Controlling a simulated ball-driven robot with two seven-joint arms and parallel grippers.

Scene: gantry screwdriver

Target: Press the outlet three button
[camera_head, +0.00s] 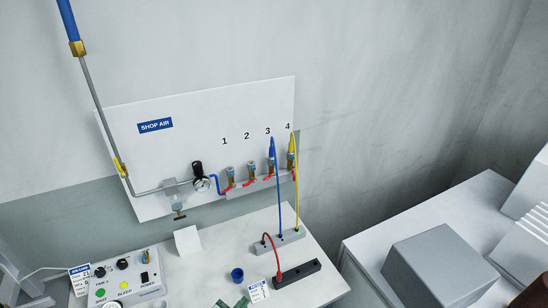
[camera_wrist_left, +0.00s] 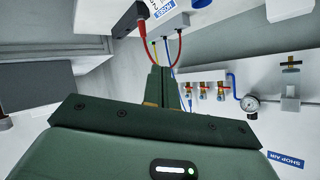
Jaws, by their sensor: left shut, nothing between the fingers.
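A white panel (camera_head: 190,120) on the wall carries outlets numbered 1 to 4. Outlet three (camera_head: 272,162), under the number 3, is a metal fitting with a blue hose (camera_head: 276,190) plugged in and red at its base. Outlet four (camera_head: 291,160), to its right, has a yellow hose. Outlets one (camera_head: 230,174) and two (camera_head: 252,169) have no hose. A separate button on outlet three is too small to make out. In the left wrist view, my left gripper (camera_wrist_left: 168,72) is shut and empty, its fingers partly covering the hoses; several outlets (camera_wrist_left: 204,89) show beside it.
A gauge (camera_head: 201,184) and regulator sit left of the outlets. Below stand a control box (camera_head: 125,275), a blue cup (camera_head: 237,275), a grey block with hoses (camera_head: 283,241) and a black strip (camera_head: 298,272). A grey box (camera_head: 440,265) is at right.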

